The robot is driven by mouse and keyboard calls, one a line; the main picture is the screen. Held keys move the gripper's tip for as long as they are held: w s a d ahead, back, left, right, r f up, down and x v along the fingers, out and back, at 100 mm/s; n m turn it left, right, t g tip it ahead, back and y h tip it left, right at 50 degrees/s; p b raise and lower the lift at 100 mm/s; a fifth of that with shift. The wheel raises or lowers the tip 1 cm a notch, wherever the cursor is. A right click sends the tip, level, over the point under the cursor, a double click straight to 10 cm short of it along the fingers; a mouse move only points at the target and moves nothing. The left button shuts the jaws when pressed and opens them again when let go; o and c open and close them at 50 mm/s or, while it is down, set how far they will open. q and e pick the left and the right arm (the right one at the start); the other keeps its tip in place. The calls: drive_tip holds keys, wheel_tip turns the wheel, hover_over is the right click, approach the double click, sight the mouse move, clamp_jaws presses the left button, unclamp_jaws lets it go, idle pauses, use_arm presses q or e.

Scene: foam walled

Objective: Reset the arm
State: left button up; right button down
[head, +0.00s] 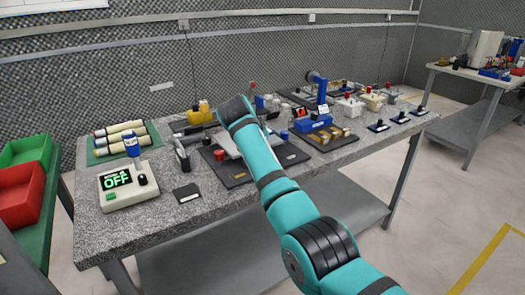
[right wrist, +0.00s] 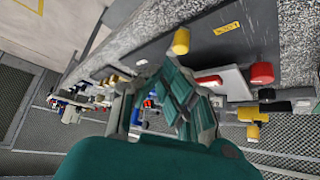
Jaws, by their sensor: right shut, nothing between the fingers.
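My right arm (head: 270,175), teal with dark joint bands, reaches from the lower right over the granite-topped bench (head: 185,205). My left gripper is not in view.
A device reading OFF (head: 128,186) and a green mat (head: 100,155) with several cylinders are at the bench's left. A dark board (head: 240,178) lies near the gripper. Blue equipment (head: 315,122) stands further right. Red (head: 20,205) and green bins are at far left.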

drive_tip(key=shift+s+a+r, duration=0.1)
drive_tip(key=shift+s+r, duration=0.2)
drive_tip(key=shift+r, duration=0.05)
